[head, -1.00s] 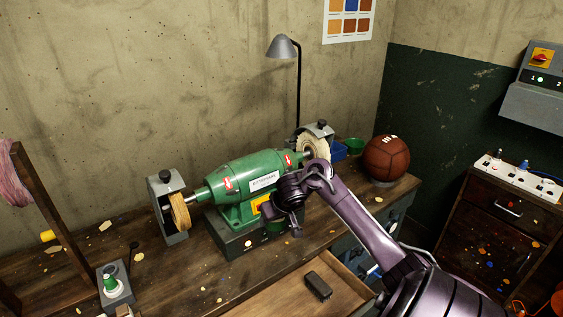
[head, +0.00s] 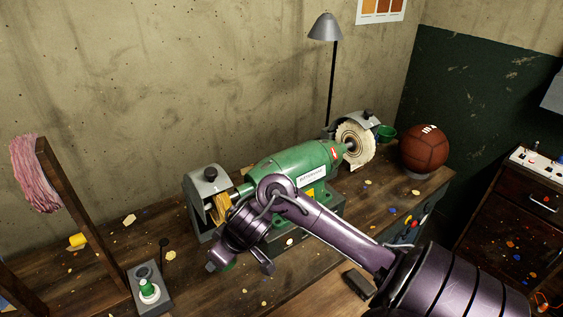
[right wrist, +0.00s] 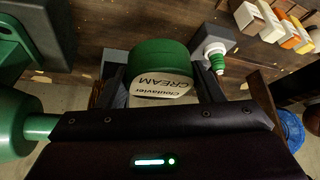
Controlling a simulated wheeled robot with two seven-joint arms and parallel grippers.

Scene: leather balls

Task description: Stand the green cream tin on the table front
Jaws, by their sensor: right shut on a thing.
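The green cream tin (right wrist: 158,62) is between the two fingers of my right gripper (right wrist: 160,88) in the right wrist view. Its pale label reads CREAM and appears upside down. In the head view my right gripper (head: 241,266) is over the front part of the wooden workbench (head: 205,292), in front of the grinder's left end. Only a bit of green of the tin (head: 229,266) shows there, and the rest is hidden by the gripper. I cannot tell the gap between tin and bench. My left gripper is not in view.
The green grinding machine (head: 290,163) stands behind my right arm. A grey box with a green-and-white piece (head: 149,289) stands left of the gripper. A wooden rack (head: 80,215) is further left. A brown leather ball (head: 424,149) sits at the far right. Small scraps dot the bench.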

